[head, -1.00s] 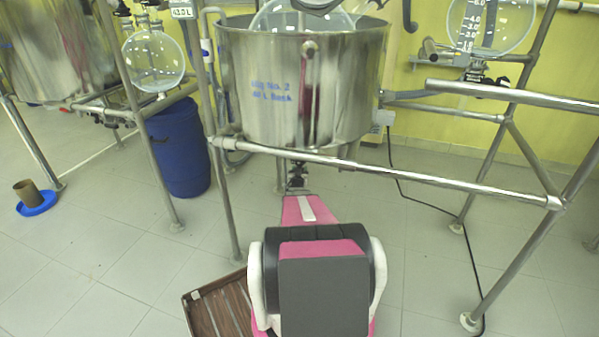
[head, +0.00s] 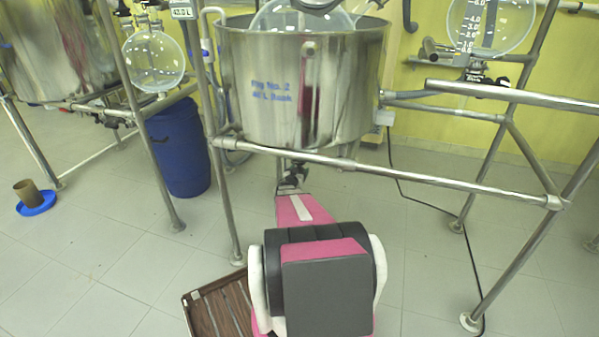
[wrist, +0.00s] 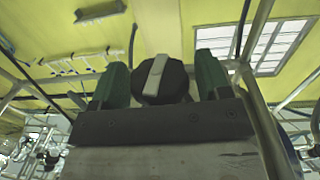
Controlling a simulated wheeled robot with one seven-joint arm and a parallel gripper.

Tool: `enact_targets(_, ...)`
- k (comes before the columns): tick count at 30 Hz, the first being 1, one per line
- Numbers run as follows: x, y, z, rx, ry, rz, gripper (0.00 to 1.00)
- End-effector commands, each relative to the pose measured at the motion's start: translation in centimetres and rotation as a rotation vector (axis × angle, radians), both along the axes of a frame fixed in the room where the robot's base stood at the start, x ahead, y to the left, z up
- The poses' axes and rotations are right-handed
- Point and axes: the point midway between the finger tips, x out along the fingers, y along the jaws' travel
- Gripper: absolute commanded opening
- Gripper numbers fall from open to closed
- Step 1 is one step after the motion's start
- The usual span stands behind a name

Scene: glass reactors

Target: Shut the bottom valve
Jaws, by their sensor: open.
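The steel vessel (head: 270,85) marked Rig No. 2 hangs in the pipe frame. Below it, the dark bottom valve (head: 297,169) shows in the head view, its lower part by my arm's tip. In the wrist view the valve's round black knob (wrist: 168,92) has a pale bar across it, nearly upright and tilted slightly. My gripper (wrist: 163,82) is open, with one green finger on each side of the knob. Gaps show between the knob and both fingers in the picture; the depth between them is hard to tell. In the head view the fingers are too small to make out.
A steel frame rail (head: 390,168) crosses in front of the vessel's lower part, above my arm. A blue drum (head: 178,150) stands at left. A brown slatted tray (head: 215,308) lies beside my arm. A black cable (head: 425,205) runs along the floor at right.

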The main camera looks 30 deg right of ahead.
Motion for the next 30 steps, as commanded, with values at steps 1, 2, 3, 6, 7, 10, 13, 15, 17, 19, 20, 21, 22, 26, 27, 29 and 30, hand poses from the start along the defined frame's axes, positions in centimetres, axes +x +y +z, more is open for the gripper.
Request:
enact_targets(1, 0.15, 0.03, -0.09, 0.001, 0.0, -0.033, 0.7)
enact_targets(2, 0.19, 0.01, -0.11, 0.002, 0.001, -0.055, 0.7)
enact_targets(3, 0.24, 0.01, -0.09, 0.0, 0.0, -0.087, 0.7)
enact_targets(6, 0.3, 0.03, -0.16, 0.001, 0.0, -0.172, 0.7)
enact_targets(7, 0.31, -0.01, -0.16, 0.0, 0.001, -0.201, 0.7)
enact_targets(10, 0.39, -0.01, -0.18, 0.001, 0.001, -0.302, 0.7)
enact_targets(13, 0.32, -0.05, -0.12, 0.0, 0.0, -0.392, 0.7)
enact_targets(15, 0.18, -0.06, -0.09, 0.001, 0.001, -0.432, 0.7)
enact_targets(17, 0.05, -0.05, -0.07, 0.002, 0.002, -0.45, 0.7)
enact_targets(19, -0.04, -0.03, -0.04, 0.001, 0.002, -0.455, 0.7)
enact_targets(20, -0.06, -0.02, -0.04, 0.001, 0.002, -0.455, 0.7)
enact_targets(21, -0.07, -0.03, -0.04, 0.001, 0.002, -0.454, 0.7)
enact_targets(22, -0.07, -0.03, -0.04, 0.001, 0.002, -0.454, 0.7)
enact_targets(26, -0.07, -0.03, -0.04, 0.002, 0.002, -0.453, 0.41)
enact_targets(27, -0.07, -0.03, -0.04, 0.002, 0.002, -0.453, 0.32)
enact_targets(29, -0.06, -0.02, -0.04, 0.002, 0.002, -0.452, 0.32)
enact_targets(30, -0.06, -0.02, -0.04, 0.002, 0.002, -0.452, 0.32)
